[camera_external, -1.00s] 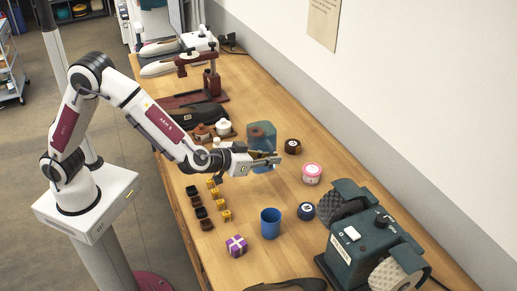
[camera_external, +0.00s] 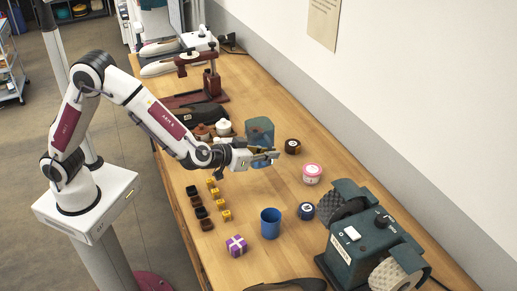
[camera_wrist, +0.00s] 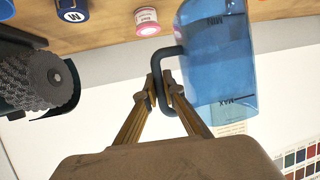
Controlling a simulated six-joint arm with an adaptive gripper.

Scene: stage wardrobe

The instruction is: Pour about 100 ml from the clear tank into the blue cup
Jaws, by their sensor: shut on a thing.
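The clear tank (camera_external: 260,129) is a see-through vessel with bluish liquid; it also shows at the upper right of the wrist view (camera_wrist: 218,60), with MIN and MAX marks and a dark handle (camera_wrist: 165,65). My gripper (camera_external: 272,157) is shut on the tank's handle; in the wrist view its fingertips (camera_wrist: 162,88) meet around the handle bar. The gripper hides part of the tank in the outside view. The blue cup (camera_external: 270,224) stands upright on the bench, nearer the camera than the tank, with its open top showing. Its inside is too small to judge.
A green machine with brush rollers (camera_external: 362,245) stands at right. Small yellow and dark blocks (camera_external: 221,203) line the left edge.

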